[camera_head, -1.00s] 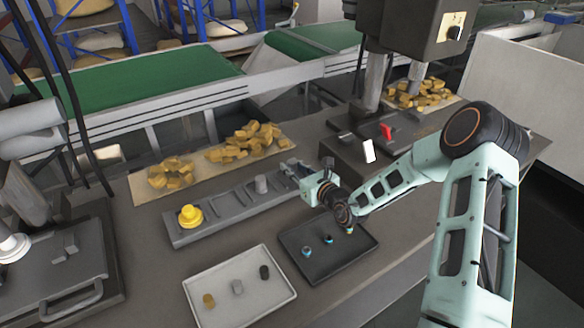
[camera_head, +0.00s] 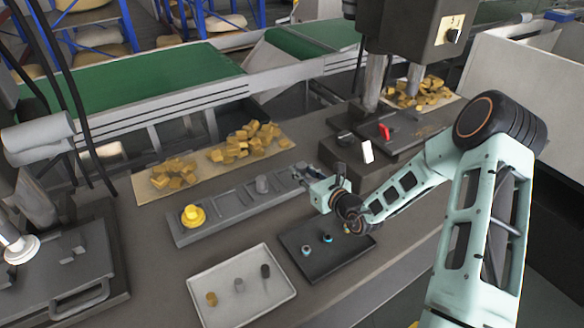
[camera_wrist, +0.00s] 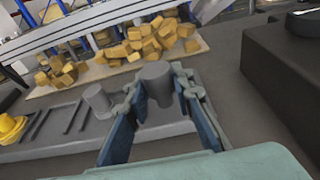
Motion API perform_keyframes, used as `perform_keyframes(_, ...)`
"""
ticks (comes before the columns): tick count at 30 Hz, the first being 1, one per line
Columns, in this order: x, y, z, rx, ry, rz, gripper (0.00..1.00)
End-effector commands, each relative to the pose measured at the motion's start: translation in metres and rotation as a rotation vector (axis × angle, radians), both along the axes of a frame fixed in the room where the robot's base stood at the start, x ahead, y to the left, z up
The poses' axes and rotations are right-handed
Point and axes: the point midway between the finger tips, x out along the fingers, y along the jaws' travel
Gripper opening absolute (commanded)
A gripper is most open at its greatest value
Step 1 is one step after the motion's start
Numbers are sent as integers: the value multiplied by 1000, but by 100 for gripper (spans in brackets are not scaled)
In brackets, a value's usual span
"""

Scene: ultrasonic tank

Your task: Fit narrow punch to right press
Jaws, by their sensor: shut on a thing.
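My gripper (camera_head: 302,176) is at the right end of the long grey rack (camera_head: 225,207). In the wrist view its two blue-grey fingers (camera_wrist: 162,110) are closed around a dark grey cylindrical punch (camera_wrist: 158,80). The punch looks upright over the rack's end; I cannot tell whether its foot touches the rack. A second grey cylinder (camera_head: 262,184) stands mid-rack, also left of my fingers in the wrist view (camera_wrist: 97,98). A stepped yellow piece (camera_head: 193,215) stands at the left end. The right press (camera_head: 410,25) stands beyond my gripper, with a red part (camera_head: 385,132) on its base.
A dark tray (camera_head: 335,266) with small blue-topped pieces lies below my arm. A pale tray (camera_head: 220,312) holds three small cylinders. Yellow chunks (camera_head: 240,143) lie behind the rack. Another press base (camera_head: 75,275) is at the left.

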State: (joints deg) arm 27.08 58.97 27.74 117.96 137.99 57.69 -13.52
Motion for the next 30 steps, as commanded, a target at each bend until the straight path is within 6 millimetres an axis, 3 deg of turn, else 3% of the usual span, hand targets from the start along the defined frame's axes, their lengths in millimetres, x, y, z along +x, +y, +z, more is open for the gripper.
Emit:
perform_keyframes(16, -52, -36, 12, 0, -1, -1, 0)
perform_keyframes(30, -58, -41, 15, 0, -4, 5, 0)
